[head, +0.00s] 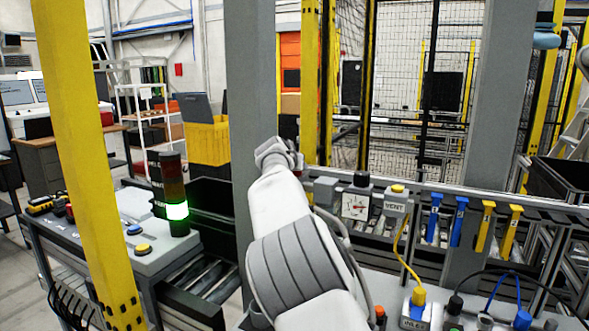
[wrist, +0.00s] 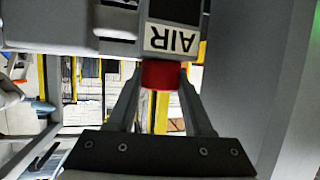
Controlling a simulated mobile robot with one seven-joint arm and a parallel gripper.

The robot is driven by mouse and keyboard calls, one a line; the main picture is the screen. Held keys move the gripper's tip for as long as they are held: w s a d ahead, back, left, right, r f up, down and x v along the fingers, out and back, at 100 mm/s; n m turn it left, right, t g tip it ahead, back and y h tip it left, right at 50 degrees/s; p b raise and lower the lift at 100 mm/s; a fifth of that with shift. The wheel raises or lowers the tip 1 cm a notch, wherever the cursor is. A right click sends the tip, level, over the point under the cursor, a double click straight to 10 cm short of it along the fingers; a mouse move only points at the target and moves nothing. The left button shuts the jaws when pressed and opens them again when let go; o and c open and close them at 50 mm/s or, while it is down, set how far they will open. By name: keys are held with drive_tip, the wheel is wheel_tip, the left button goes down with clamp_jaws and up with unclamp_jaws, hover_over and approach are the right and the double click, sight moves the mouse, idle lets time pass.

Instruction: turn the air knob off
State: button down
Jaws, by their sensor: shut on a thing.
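The red air knob (wrist: 162,73) shows in the wrist view, under a grey unit with a white AIR label (wrist: 170,39) that appears upside down. My gripper (wrist: 161,83) has one finger on each side of the knob and is shut on it. The knob's far side is hidden, and I cannot tell its turned position. In the head view my arm reaches to the grey post, and its own links hide the gripper and the knob.
Right of my arm in the head view are a gauge box (head: 356,204), a VENT unit (head: 396,203) with a yellow hose, and blue and yellow handles on a rail. A lit green stack light (head: 177,211) stands left. A grey post (head: 250,90) rises close by.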

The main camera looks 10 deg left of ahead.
drive_tip(key=shift+m+g+h+p, duration=0.4)
drive_tip(key=shift+m+h+p, duration=0.5)
drive_tip(key=shift+h, duration=0.2)
drive_tip(key=shift+m+h, duration=0.4)
drive_tip(key=shift+f+p, duration=0.15)
drive_tip(key=shift+p, duration=0.2)
drive_tip(key=shift+c, duration=1.5)
unclamp_jaws()
drive_tip(key=b+v, duration=0.4)
drive_tip(key=v, duration=1.3)
drive_tip(key=shift+a, duration=0.25)
drive_tip(key=shift+s, duration=0.1)
